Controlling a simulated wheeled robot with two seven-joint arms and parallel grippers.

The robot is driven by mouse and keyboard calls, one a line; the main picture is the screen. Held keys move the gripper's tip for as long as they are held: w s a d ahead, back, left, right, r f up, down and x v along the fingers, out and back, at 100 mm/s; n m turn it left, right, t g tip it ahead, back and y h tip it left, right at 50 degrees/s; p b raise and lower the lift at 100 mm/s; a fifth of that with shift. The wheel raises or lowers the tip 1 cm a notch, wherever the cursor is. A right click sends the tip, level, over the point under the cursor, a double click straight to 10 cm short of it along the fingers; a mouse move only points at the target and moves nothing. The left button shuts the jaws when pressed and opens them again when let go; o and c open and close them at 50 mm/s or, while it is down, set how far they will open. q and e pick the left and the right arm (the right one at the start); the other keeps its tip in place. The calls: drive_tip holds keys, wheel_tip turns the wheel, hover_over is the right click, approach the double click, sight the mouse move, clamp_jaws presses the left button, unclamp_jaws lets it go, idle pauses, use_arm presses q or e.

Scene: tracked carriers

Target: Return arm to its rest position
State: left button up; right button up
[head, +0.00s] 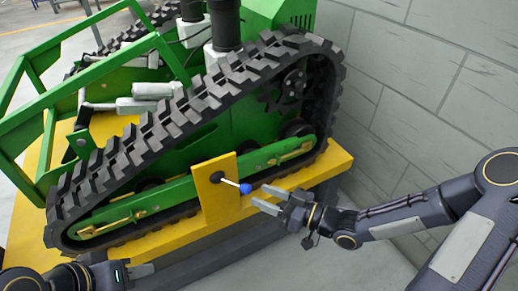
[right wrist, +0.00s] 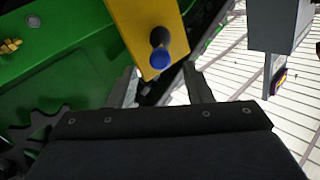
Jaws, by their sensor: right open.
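My right gripper (head: 272,200) is open and empty in the head view, with its fingertips just right of the blue knob (head: 246,188) on a thin lever. The lever sticks out from a yellow plate (head: 214,204) on the side of the green tracked carrier (head: 160,192). In the right wrist view the open fingers (right wrist: 165,85) point toward the yellow plate (right wrist: 143,25), and the blue knob (right wrist: 159,58) shows beyond and between them, apart from both. My left gripper (head: 143,270) is at the bottom left of the head view; its jaw state is unclear.
The carrier's black track (head: 180,125) rises to the right above a yellow platform (head: 335,160). A grey block wall (head: 430,65) stands close on the right, behind my right arm. Grey floor (head: 240,270) between my two arms is clear.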

drive_tip(key=w+d+f+m+h, duration=0.1)
drive_tip(key=d+f+m+h, duration=0.1)
drive_tip(key=d+h, duration=0.75)
drive_tip(key=s+d+r+m+g+h, duration=0.2)
drive_tip(key=s+d+r+m+h, duration=0.25)
drive_tip(key=s+d, duration=0.3)
drive_tip(key=s+a+r+m+g+y, duration=0.1)
drive_tip(key=s+r+m, duration=0.1)
drive_tip(key=s, duration=0.4)
drive_tip(key=s+a+r+m+g+y, duration=0.1)
drive_tip(key=s+a+m+y, duration=0.1)
drive_tip(key=s, duration=0.5)
wheel_tip(320, 180, up, 34)
drive_tip(key=p, duration=3.3)
drive_tip(key=shift+w+d, duration=0.15)
drive_tip(key=shift+f, duration=0.15)
